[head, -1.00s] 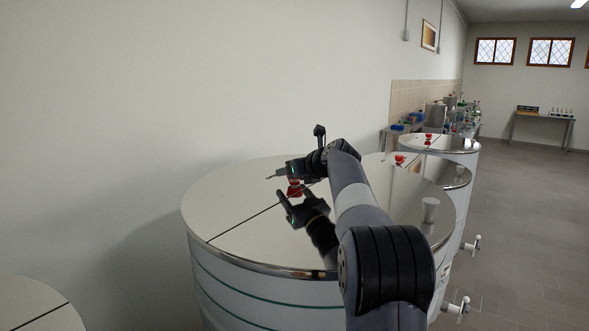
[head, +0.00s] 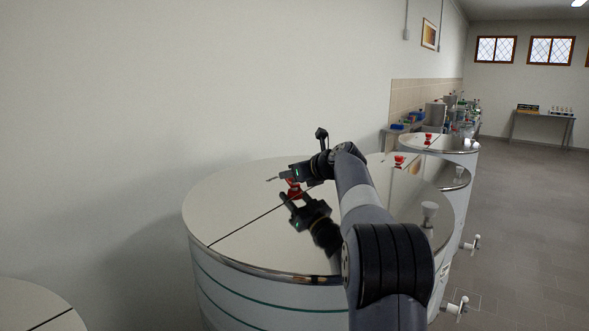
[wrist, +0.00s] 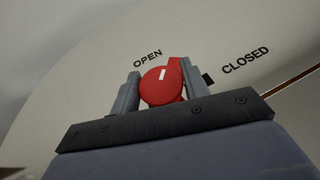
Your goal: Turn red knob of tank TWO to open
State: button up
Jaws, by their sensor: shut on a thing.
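The knob's white mark points up in the wrist view, between the printed words OPEN (wrist: 147,59) on the left and CLOSED (wrist: 245,61) on the right, nearer OPEN. In the head view my gripper (head: 283,178) is low over the lid, partly covering the knob (head: 294,189). The gripper's reflection shows in the shiny lid.
Two more tanks with red knobs (head: 399,161) and (head: 428,138) stand in a row behind. Part of another lid (head: 35,305) is at the lower left. A plain wall runs close along the left. Open tiled floor (head: 530,230) lies to the right.

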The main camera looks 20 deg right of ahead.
jog(key=shift+d+n+g+y, duration=0.1)
jog(key=shift+n+g+y, duration=0.2)
jog(key=shift+n+y, duration=0.6)
jog(key=shift+n+g+y, duration=0.5)
jog(key=shift+n+y, duration=0.2)
jog(key=shift+y, duration=0.1)
jog(key=o, duration=0.9)
jog(key=b+v, duration=0.1)
jog(key=v, duration=0.9)
jog(key=shift+s+d+r+b, duration=0.15)
jog(key=shift+s+b, duration=0.15)
jog(key=shift+b, duration=0.1)
